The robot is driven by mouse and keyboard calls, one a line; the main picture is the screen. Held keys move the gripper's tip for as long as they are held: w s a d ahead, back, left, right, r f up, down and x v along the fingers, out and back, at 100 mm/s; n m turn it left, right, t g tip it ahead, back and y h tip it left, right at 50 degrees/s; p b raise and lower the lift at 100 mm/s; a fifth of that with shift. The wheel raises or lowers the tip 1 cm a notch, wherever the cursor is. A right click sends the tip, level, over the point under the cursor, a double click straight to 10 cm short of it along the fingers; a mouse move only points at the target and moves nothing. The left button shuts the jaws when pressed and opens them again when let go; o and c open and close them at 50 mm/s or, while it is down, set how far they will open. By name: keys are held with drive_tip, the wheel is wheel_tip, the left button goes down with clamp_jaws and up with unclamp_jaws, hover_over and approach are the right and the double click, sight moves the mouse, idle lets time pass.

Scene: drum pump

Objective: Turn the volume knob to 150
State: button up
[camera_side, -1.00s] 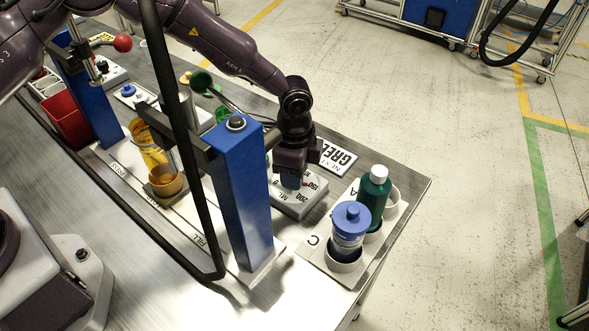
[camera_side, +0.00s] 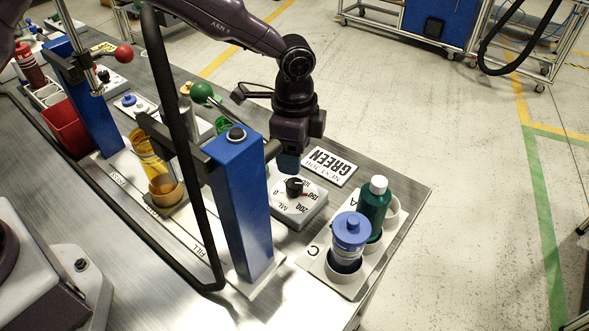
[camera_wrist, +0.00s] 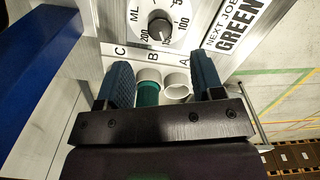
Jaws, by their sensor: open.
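The volume knob (camera_side: 294,187) is a black round knob on a light grey dial box (camera_side: 290,211) marked ML, with numbers around it. In the wrist view the knob (camera_wrist: 160,29) shows a pale pointer that seems to face the red mark between 200 and 100; its exact reading is too small to be sure. My gripper (camera_side: 289,164) is above the knob and apart from it. In the wrist view my gripper (camera_wrist: 164,78) has its two blue fingers spread, with nothing held between them.
A rack marked A, B, C (camera_side: 318,262) stands front right, holding a green bottle (camera_side: 373,208) and a blue-lidded container (camera_side: 350,235). A blue post (camera_side: 241,205) stands close left of the dial box. The NEXT JOB GREEN sign (camera_side: 329,166) lies behind it.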

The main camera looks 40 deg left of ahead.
drive_tip(key=shift+r, duration=2.4)
drive_tip(key=s+a+r+n+t+y, duration=0.1)
drive_tip(key=s+a+r+n+t, duration=0.15)
drive_tip(key=s+a+r, duration=0.45)
drive_tip(key=s+a+r+n+t, duration=0.1)
drive_tip(key=s+a+r+n, duration=0.35)
drive_tip(key=r, duration=0.45)
drive_tip(key=s+a+r+n+t, duration=0.1)
drive_tip(key=s+a+n, duration=0.2)
drive_tip(key=s, duration=0.4)
drive_tip(key=s+a+n+t+h, duration=0.1)
drive_tip(key=s+a+n, duration=0.2)
drive_tip(key=s, duration=0.4)
drive_tip(key=shift+s+a+r+n, duration=0.2)
drive_tip(key=shift+a+r+n, duration=0.05)
drive_tip(key=shift+r+n, duration=0.1)
